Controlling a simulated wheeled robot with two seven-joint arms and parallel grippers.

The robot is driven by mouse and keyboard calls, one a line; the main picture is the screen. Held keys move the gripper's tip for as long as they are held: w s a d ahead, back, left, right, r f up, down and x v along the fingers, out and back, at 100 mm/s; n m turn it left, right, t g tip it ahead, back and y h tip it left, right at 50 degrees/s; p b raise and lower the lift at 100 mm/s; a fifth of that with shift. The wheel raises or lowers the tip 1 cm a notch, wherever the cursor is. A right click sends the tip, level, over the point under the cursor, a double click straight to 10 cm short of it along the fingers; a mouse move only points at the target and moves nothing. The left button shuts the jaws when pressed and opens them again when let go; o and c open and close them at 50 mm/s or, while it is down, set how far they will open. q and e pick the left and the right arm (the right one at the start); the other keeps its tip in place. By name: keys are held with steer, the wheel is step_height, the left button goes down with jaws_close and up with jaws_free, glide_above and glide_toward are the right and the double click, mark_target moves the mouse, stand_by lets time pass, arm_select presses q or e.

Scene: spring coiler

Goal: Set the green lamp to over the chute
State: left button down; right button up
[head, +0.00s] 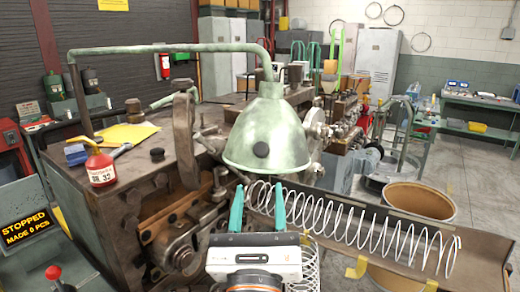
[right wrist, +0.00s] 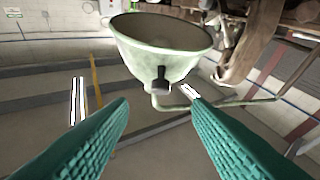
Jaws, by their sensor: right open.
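The green lamp (head: 262,135) hangs from a bent green pipe arm (head: 165,47) that rises at the left of the machine. Its bell shade has a dark knob (head: 261,149) on the near side. The chute (head: 385,238) slopes to the right and holds a long coiled spring (head: 345,222). In the head view the shade is above and left of the chute's upper end. My right gripper (head: 258,208) is open and empty, just below the shade. The right wrist view shows the shade (right wrist: 160,45) and its knob (right wrist: 161,80) ahead, beyond the two teal fingers (right wrist: 160,125). My left gripper is not in view.
The spring coiling machine (head: 115,185) fills the left and middle. A brown drum (head: 420,199) stands behind the chute. A sign (head: 27,226) reads STOPPED, MADE 0 PCS.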

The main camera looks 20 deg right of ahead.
mark_target(261, 155)
steer(key=p+x, duration=0.2)
steer(key=x, duration=0.7)
steer(key=shift+w+r+p, duration=0.15)
steer(key=shift+r+p, duration=0.05)
steer(key=shift+p, duration=0.15)
steer(key=shift+w+d+r, duration=0.1)
steer(key=shift+w+d, duration=0.15)
steer(key=shift+w, duration=0.3)
jaws_close()
